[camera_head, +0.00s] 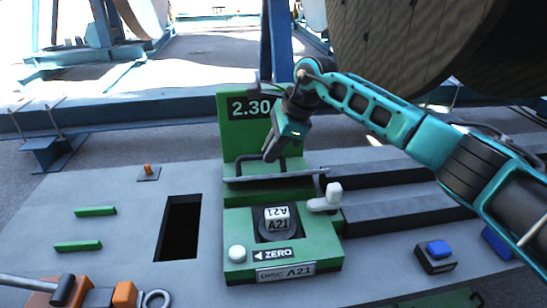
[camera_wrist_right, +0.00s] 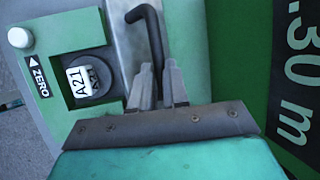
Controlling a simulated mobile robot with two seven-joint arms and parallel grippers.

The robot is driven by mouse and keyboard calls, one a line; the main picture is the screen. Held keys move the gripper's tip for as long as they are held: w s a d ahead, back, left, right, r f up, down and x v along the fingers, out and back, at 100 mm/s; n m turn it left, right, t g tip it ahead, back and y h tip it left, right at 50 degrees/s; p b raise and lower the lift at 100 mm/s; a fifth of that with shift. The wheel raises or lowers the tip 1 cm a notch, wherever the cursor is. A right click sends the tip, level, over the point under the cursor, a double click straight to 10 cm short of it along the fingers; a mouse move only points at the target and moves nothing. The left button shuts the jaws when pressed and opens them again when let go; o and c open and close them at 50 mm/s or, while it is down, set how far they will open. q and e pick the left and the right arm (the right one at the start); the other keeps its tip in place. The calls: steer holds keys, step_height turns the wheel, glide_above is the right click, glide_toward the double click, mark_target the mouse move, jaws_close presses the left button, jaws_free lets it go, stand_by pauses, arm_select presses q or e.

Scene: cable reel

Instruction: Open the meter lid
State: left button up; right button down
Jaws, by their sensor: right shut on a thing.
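The green meter (camera_head: 237,220) stands on the grey deck with a board reading 2.30 behind it. Its grey lid (camera_head: 245,181) shows nearly edge-on in front of the board, clear of the A21 dial (camera_head: 277,222); its exact angle is hard to tell. The lid's dark bar handle (camera_head: 292,161) also shows in the right wrist view (camera_wrist_right: 150,28). My right gripper (camera_head: 270,155) reaches down from the right and is shut on the handle. Its fingers (camera_wrist_right: 160,84) hide part of the handle. My left gripper is out of view.
A white-knobbed lever (camera_head: 334,191) sits at the meter's right and a white button (camera_head: 237,253) at its front left. A dark rectangular opening (camera_head: 180,225) lies left. Orange-and-grey items (camera_head: 122,294) lie front left; a blue-topped block (camera_head: 438,249) stands right.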

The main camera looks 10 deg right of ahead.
steer(key=shift+w+f, duration=0.1)
steer(key=shift+w, duration=0.5)
steer(key=c, duration=1.1)
jaws_free()
steer(key=v, duration=1.3)
steer(key=shift+w+p, duration=0.1)
steer(key=shift+p, duration=0.25)
